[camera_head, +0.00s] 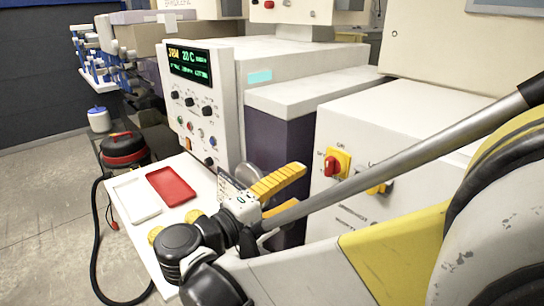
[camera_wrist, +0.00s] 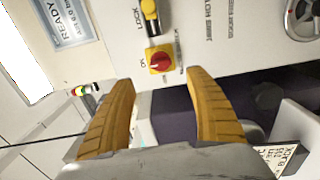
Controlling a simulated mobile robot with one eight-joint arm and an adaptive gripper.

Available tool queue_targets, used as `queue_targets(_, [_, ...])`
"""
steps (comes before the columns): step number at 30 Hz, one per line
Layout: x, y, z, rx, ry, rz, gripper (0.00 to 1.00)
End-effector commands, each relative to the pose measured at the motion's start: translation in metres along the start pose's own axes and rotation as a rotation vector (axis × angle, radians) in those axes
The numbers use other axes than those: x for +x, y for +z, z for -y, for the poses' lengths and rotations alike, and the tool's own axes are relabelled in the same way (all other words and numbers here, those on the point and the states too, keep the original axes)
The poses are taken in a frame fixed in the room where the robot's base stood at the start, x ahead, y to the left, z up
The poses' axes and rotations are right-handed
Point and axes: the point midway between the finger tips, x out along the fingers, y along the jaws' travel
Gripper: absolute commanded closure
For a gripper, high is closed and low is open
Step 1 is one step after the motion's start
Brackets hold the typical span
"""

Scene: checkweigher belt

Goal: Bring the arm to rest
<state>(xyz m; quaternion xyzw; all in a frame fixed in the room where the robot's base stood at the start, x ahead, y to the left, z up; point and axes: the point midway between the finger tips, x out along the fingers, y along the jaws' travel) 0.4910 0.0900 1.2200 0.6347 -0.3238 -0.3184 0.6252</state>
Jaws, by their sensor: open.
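My gripper (camera_head: 301,186) is open, with its two yellow fingers apart and pointing right, toward the white cabinet (camera_head: 360,125) in the head view. Nothing is held between the fingers. In the wrist view my gripper (camera_wrist: 160,80) shows both fingers spread, with the cabinet front and a dark panel beyond them. A red rotary switch on a yellow plate (camera_head: 337,163) is on that cabinet; it also shows in the wrist view (camera_wrist: 160,61), just beyond the fingertips. My arm crosses the lower right of the head view and hides part of the cabinet and the lower finger.
A control panel (camera_head: 225,130) with a lit display stands behind the gripper. A red tray (camera_head: 171,186) and a white tray (camera_head: 137,199) lie on a white table (camera_head: 140,240) left of it. A red-and-black vacuum (camera_head: 123,148) stands on the floor, its hose beside the table.

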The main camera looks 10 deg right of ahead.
Motion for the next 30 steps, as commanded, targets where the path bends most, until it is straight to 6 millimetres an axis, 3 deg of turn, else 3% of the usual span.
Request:
queue_targets(5, [0.004, 0.002, 0.001, -0.002, -0.014, 0.002, 0.36])
queue_targets(8, [0.022, 0.015, 0.010, -0.008, -0.096, 0.007, 0.36])
queue_targets(12, [0.060, 0.058, 0.042, 0.017, -0.361, 0.018, 0.36])
queue_targets(15, [0.069, 0.097, 0.074, 0.102, -0.601, 0.023, 0.36])
queue_targets(17, [0.066, 0.117, 0.091, 0.181, -0.738, 0.024, 0.36])
queue_targets(21, [0.040, 0.150, 0.118, 0.430, -1.010, 0.025, 0.36])
queue_targets(25, [0.016, 0.160, 0.125, 0.670, -1.168, 0.023, 0.36])
queue_targets(30, [0.000, 0.161, 0.122, 0.868, -1.257, 0.018, 0.36])
